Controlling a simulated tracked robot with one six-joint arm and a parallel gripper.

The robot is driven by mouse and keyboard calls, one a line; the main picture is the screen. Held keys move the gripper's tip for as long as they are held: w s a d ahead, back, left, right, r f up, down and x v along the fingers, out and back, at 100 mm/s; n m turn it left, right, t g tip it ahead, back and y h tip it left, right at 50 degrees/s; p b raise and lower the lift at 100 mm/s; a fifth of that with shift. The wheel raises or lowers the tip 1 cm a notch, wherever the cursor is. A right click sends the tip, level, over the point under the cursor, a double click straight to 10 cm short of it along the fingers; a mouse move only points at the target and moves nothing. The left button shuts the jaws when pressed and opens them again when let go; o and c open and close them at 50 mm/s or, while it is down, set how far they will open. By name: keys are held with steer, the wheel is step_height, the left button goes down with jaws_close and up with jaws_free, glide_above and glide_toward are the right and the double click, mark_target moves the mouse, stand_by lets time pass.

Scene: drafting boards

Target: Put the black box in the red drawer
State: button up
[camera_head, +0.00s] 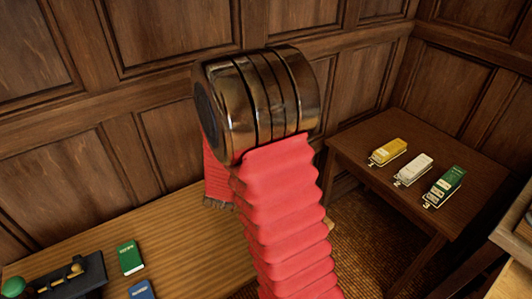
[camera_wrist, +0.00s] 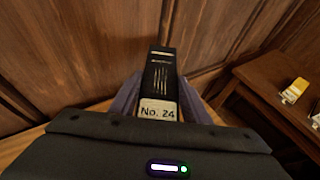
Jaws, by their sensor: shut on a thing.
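The black box (camera_wrist: 160,70) stands out ahead of my wrist in the wrist view, with pale lines on its top and a white "No. 24" label at its near end. My gripper (camera_wrist: 159,90) has a grey finger on each side of it and is shut on it. In the head view my arm's red sleeve and bronze joint fill the middle and hide the gripper and the box. I cannot make out a red drawer in either view.
A dark side table (camera_head: 353,150) at right holds a yellow item (camera_head: 388,151), a white item (camera_head: 412,169) and a green item (camera_head: 444,186). The wooden desk (camera_head: 80,238) at lower left bears a green book (camera_head: 130,257), a blue book (camera_head: 141,289) and a black tray (camera_head: 92,272). Panelled walls close the back.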

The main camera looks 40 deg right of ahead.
steer(key=a+r+n+t+y, duration=0.1)
steer(key=a+r+n+y, duration=0.1)
steer(key=a, duration=0.9)
steer(key=a+r+n+t+y, duration=0.1)
steer(key=a+r+n+y, duration=0.1)
steer(key=a, duration=0.9)
steer(key=shift+w+a+n+t+y, duration=0.25)
steer(key=shift+w+n+t+y, duration=0.05)
steer(key=shift+n+y, duration=0.1)
steer(key=shift+d+r, duration=0.1)
